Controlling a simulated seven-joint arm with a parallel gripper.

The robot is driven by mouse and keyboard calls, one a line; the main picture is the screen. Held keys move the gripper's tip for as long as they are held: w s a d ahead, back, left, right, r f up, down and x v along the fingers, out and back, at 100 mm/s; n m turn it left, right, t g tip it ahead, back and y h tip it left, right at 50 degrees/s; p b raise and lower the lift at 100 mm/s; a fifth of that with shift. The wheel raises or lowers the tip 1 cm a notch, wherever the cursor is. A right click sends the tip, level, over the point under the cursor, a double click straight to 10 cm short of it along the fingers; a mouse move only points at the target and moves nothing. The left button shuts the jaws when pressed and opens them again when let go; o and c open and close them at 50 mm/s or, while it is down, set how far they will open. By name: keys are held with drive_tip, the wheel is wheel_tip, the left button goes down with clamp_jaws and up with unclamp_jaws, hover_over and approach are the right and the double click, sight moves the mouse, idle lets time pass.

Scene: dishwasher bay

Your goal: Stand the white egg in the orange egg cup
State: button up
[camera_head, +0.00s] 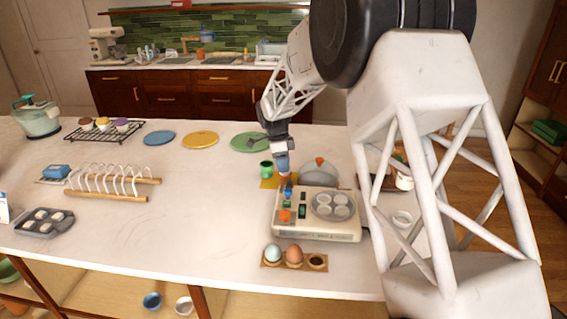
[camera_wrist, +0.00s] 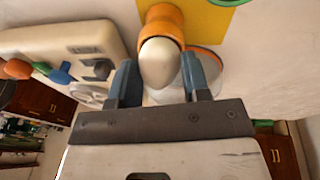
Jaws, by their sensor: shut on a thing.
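The white egg (camera_wrist: 160,62) is held between the two blue-grey fingers of my gripper (camera_wrist: 163,75) in the wrist view. The gripper is shut on it. The orange egg cup (camera_wrist: 164,20) is directly beyond the egg, and the egg's far end overlaps the cup's rim. I cannot tell whether the egg rests in it. In the head view my gripper (camera_head: 283,165) points down just behind the cream appliance, above the orange cup (camera_head: 285,181), which is partly hidden. The egg is hard to make out there.
The cream egg cooker (camera_head: 317,230) stands in front of the gripper. A domed lid (camera_head: 319,175) is close on the right. A green cup (camera_head: 266,169) stands on the yellow mat (camera_head: 267,184). A wooden holder (camera_head: 275,264) with two eggs sits at the front edge.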

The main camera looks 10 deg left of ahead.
drive_tip(key=shift+f, duration=0.2)
drive_tip(key=o, duration=0.6)
drive_tip(key=shift+o, duration=0.2)
drive_tip(key=shift+r, duration=0.1)
drive_tip(key=v, duration=1.2)
drive_tip(key=shift+r, duration=0.3)
drive_tip(key=shift+w, duration=0.1)
